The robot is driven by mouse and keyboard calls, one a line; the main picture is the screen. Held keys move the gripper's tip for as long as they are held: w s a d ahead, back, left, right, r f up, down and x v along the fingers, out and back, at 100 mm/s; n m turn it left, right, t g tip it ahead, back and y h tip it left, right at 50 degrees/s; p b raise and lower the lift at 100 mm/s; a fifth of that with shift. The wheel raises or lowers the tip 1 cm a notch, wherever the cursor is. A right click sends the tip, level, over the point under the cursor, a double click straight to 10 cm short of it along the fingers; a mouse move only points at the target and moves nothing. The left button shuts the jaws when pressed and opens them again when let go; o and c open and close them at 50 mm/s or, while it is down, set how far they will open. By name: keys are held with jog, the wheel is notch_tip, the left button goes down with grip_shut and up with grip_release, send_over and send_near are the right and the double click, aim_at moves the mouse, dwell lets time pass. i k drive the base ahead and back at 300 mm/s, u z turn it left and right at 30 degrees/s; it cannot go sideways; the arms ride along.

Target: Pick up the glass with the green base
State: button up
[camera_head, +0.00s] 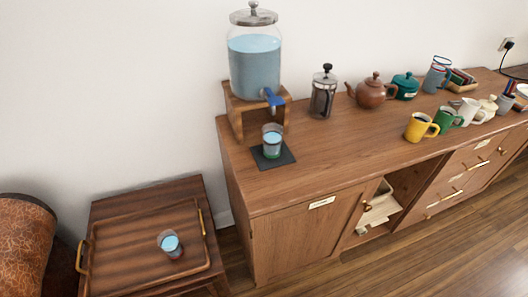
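A clear glass with a green base (272,146) holds blue liquid. It stands upright on a dark square mat (285,157) near the left end of the long wooden sideboard, in front of the drink dispenser's tap. A second glass (171,243) with blue liquid stands on the wooden tray (125,255) on the low table at lower left; its base looks reddish. My gripper is not in view.
A dispenser (254,68) of blue liquid sits on a wooden stand (237,112) behind the green-based glass. A French press (323,94), brown teapot (371,92), teal pot (405,86) and several mugs stand farther right. Sideboard top right of the mat is clear.

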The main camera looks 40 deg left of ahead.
aim_at(272, 133)
jog(key=u, duration=0.05)
jog(key=k, duration=1.9)
jog(key=u, duration=1.35)
jog(key=i, duration=1.7)
jog(key=z, duration=0.1)
